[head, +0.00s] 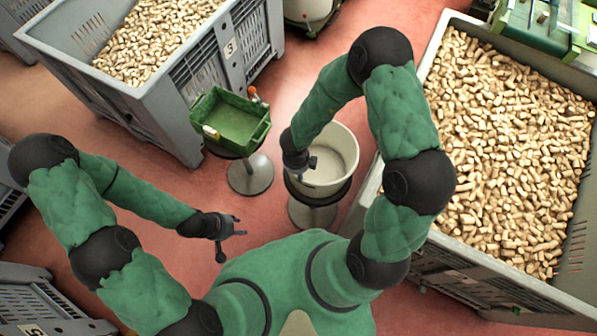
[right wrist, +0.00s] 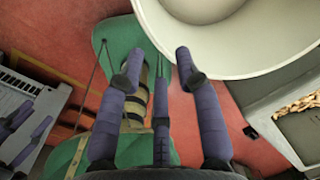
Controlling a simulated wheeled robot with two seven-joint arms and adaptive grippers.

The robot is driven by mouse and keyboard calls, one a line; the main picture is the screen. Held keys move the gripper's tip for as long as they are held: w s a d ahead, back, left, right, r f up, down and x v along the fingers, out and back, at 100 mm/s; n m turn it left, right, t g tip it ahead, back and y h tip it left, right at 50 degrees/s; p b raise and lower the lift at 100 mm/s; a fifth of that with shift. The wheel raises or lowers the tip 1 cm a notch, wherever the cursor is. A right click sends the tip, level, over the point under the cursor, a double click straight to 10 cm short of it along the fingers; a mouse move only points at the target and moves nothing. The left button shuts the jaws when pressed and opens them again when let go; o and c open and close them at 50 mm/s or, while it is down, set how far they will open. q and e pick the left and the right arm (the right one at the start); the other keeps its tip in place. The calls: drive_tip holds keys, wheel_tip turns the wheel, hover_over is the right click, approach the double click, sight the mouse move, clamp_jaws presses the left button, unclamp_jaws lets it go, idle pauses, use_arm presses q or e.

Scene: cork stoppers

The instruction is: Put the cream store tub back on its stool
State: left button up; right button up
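The cream tub (head: 345,146) is upright over a round black-topped stool (head: 316,214) and looks to rest on its seat. The tub hides most of the seat. It appears empty inside. My right gripper (head: 300,163) is at the tub's left rim in the head view. In the right wrist view its purple fingers (right wrist: 156,68) are spread, with nothing between the tips. The tub's rim (right wrist: 205,72) lies close beside the right-hand fingertip; I cannot tell whether they touch. My left gripper (head: 232,232) is open and empty, over the red floor left of the stool.
A green crate (head: 216,133) stands on another stool (head: 250,178) to the left. A grey bin of corks (head: 105,85) is at the back left. A large cork bin (head: 436,50) fills the right side, close to the tub. Red floor is clear around my left gripper.

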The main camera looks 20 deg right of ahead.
drive_tip(key=s+a+f+n+y, duration=0.1)
drive_tip(key=s+n, duration=0.4)
drive_tip(key=n, duration=0.9)
drive_tip(key=s+a+f+n+y+p, duration=0.1)
drive_tip(key=s+a+f+n+y, duration=0.1)
drive_tip(key=n, duration=1.2)
drive_tip(key=s+a+y, duration=0.1)
drive_tip(key=s+a, duration=0.1)
drive_tip(key=a, duration=0.1)
drive_tip(key=shift+s+y, duration=0.35)
drive_tip(key=shift+y, duration=0.05)
